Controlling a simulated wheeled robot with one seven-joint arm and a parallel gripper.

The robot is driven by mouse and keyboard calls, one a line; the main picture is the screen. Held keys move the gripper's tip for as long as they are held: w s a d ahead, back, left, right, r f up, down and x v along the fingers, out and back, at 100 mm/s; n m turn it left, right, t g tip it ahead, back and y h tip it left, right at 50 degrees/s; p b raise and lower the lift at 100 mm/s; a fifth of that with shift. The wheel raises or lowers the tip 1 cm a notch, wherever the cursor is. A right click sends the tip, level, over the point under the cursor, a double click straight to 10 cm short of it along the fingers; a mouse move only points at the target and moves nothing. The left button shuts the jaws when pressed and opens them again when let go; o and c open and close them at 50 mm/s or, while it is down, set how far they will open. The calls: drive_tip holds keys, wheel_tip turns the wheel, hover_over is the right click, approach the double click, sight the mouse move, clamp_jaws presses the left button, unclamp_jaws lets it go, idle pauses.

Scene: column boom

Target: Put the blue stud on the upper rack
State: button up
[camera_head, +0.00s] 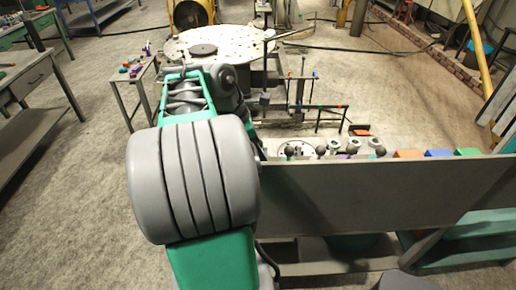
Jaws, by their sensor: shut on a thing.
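My grey and green arm fills the middle left of the head view. A dark rack (300,98) of thin posts and bars stands beyond the bench, right of my arm. Its upper part has small red and blue tips, and a lower bar has an orange-red end. I cannot make out the blue stud for sure. Several round-headed grey pieces (320,151), some with purple or green below, stand in a row behind the grey panel.
A long grey panel (370,195) crosses the right front. Orange (408,153), blue (438,153) and green (467,152) blocks show over its edge. A round pale table (225,42) stands behind, a small side table (130,75) at left. Open floor lies at left.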

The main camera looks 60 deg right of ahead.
drive_tip(key=shift+f+b, duration=0.65)
drive_tip(key=shift+f, duration=0.8)
drive_tip(key=o, duration=1.1)
drive_tip(key=shift+o, duration=0.2)
wheel_tip(320, 180, up, 3)
drive_tip(key=p, duration=0.2)
drive_tip(key=shift+p, duration=0.3)
drive_tip(key=shift+r, duration=2.3)
drive_tip(key=o, duration=0.6)
drive_tip(key=shift+c, duration=0.2)
